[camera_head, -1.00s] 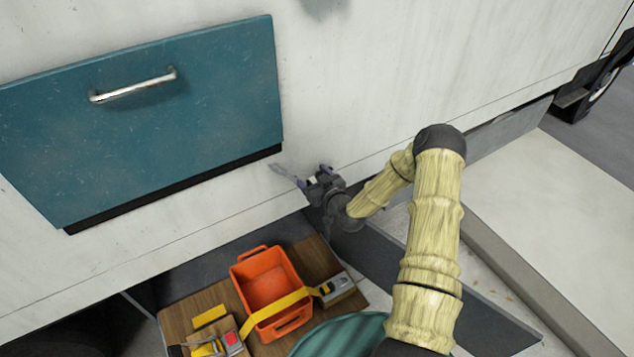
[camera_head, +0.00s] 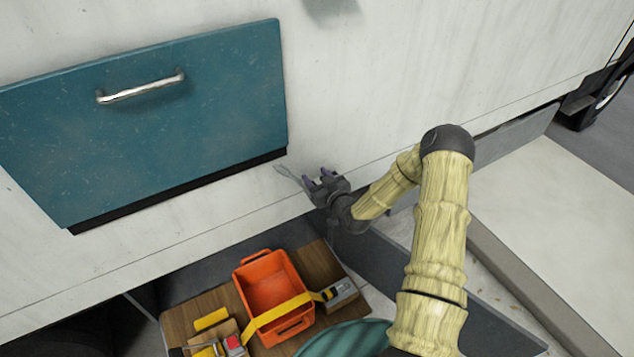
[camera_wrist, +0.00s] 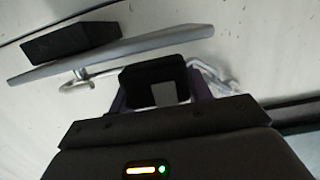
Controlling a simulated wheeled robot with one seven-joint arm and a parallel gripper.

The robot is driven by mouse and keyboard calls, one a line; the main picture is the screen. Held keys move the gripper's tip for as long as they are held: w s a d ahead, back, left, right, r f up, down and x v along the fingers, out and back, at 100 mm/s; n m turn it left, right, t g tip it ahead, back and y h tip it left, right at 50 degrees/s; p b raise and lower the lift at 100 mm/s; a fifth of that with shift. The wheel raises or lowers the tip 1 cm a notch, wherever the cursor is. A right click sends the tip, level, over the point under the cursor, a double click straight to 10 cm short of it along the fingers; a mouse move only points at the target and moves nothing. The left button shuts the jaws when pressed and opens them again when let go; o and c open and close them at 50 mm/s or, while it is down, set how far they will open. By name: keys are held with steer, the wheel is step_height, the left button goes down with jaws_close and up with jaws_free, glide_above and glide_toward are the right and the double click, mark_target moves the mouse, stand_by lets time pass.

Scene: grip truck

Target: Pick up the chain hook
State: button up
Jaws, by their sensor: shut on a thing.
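My gripper (camera_head: 317,178) is at the lower part of the white truck side, below the right corner of the teal panel. Its two purple-tinted fingers are shut on a thin silvery metal piece, which looks like the chain hook (camera_head: 285,172). The piece sticks out to the left of the fingers, close to the white wall. In the wrist view, silvery bent metal (camera_wrist: 215,77) shows on both sides of the fingers (camera_wrist: 158,88). A dark block between the fingers hides its middle, so the grasp itself is not clear.
The teal panel (camera_head: 150,130) with its silver handle (camera_head: 140,88) is up and left. An orange crate (camera_head: 270,285) with a yellow strap stands on a wooden board below, beside small tools. A grey bar (camera_wrist: 110,52) crosses near the gripper in the wrist view.

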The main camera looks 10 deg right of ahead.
step_height(320, 180, up, 2)
steer(key=shift+b, duration=0.4)
steer(key=f+b+v, duration=0.2)
steer(key=b+v, duration=0.1)
steer(key=v, duration=1.4)
steer(key=shift+s+d+f, duration=0.2)
steer(key=shift+s+f, duration=0.05)
steer(key=shift+s, duration=0.3)
steer(key=shift+f, duration=0.1)
steer(key=a+f+m+h, duration=0.1)
steer(key=a+f+h, duration=0.1)
steer(key=f, duration=0.6)
steer(key=a+f+m+t+h, duration=0.1)
steer(key=a+f+m+h, duration=0.1)
steer(key=f, duration=0.6)
steer(key=shift+w+a+f+m+h, duration=0.3)
steer(key=shift+a+f+h, duration=0.1)
steer(key=shift+a+h, duration=0.15)
